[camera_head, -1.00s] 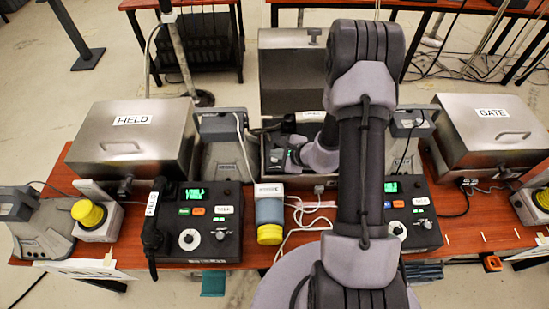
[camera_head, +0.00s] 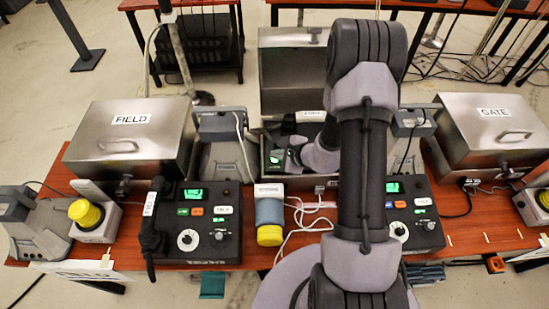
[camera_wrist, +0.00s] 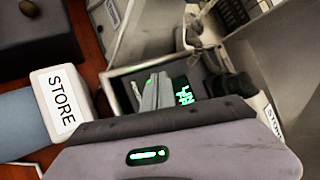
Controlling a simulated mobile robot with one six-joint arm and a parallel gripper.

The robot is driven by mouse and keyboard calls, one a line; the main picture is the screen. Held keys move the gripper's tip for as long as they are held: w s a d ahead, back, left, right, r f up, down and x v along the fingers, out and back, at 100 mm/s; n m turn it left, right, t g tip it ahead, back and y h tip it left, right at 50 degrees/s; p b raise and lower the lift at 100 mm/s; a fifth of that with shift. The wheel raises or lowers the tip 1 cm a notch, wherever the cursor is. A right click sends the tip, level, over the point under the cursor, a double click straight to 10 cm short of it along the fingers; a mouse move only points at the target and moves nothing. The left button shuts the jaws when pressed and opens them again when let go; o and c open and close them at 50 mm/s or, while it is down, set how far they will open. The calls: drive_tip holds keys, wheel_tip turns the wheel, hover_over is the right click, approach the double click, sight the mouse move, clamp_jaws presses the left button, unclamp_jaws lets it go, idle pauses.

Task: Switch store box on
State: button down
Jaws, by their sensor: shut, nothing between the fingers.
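The store box (camera_head: 290,75) is the metal case at the back centre, its lid standing open. A dark panel with a lit green display (camera_wrist: 184,92) lies inside it. A dark handset with a STORE label (camera_wrist: 273,124) shows at the right in the wrist view. My gripper (camera_wrist: 152,90) is shut and empty, its grey fingers over the panel inside the box. In the head view, my gripper (camera_head: 294,145) is low in the box, and my arm hides the box's right part. I cannot tell whether the fingertips touch anything, and no power switch can be made out.
The closed FIELD case (camera_head: 130,145) is left and the closed GATE case (camera_head: 490,135) is right. Dark phone consoles (camera_head: 195,225) and loose white cables (camera_head: 305,215) cover the front.

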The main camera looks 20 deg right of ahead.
drive_tip(key=shift+r, duration=0.25)
wheel_tip(320, 180, up, 6)
drive_tip(key=p, duration=0.3)
drive_tip(key=shift+r, duration=0.1)
idle(0.3)
